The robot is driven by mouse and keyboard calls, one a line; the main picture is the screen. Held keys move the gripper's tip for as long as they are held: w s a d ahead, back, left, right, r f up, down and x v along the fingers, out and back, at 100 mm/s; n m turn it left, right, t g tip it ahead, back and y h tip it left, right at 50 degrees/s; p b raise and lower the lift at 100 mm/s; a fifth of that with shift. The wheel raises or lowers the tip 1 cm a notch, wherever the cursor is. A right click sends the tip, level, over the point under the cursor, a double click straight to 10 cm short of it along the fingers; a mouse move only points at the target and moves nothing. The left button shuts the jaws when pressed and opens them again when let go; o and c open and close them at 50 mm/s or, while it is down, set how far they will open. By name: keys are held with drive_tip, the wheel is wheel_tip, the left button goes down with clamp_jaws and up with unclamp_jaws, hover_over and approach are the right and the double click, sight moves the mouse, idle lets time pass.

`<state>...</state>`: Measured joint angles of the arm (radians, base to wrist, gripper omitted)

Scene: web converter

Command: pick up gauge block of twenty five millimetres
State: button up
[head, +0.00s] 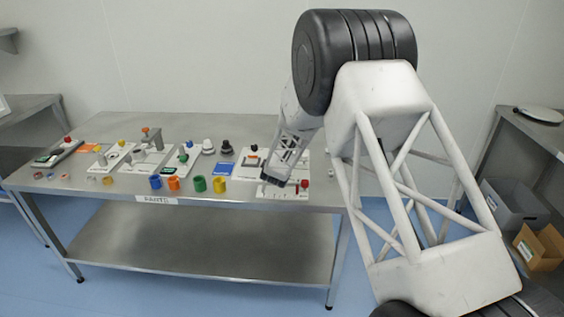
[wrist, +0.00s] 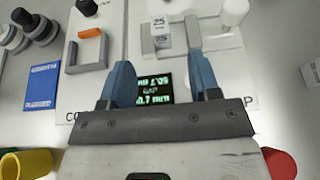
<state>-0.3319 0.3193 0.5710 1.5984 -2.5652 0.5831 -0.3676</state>
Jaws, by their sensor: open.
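A small pale block (wrist: 161,30) with dark print that looks like "25" stands on a white plate in the wrist view, between greyish upright pieces. I take it to be the gauge block. My gripper (wrist: 160,60) is open, its two blue fingers pointing toward the block. The block lies ahead of the fingertips, between their lines; nothing shows held. In the head view my gripper (head: 272,180) is low over the table's right end and hides what is beneath it.
A C-shaped grey frame (wrist: 87,52) with an orange piece (wrist: 90,33) is at left. A blue card (wrist: 41,86), yellow cup (wrist: 12,163) and red knob (wrist: 279,164) are nearby. The steel table (head: 100,205) holds several other fixtures.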

drive_tip(key=shift+x, duration=1.3)
drive_tip(key=shift+w, duration=0.1)
drive_tip(key=shift+x, duration=2.5)
drive_tip(key=shift+f, duration=0.1)
drive_tip(key=shift+c, duration=0.3)
clamp_jaws()
drive_tip(key=shift+r, duration=0.2)
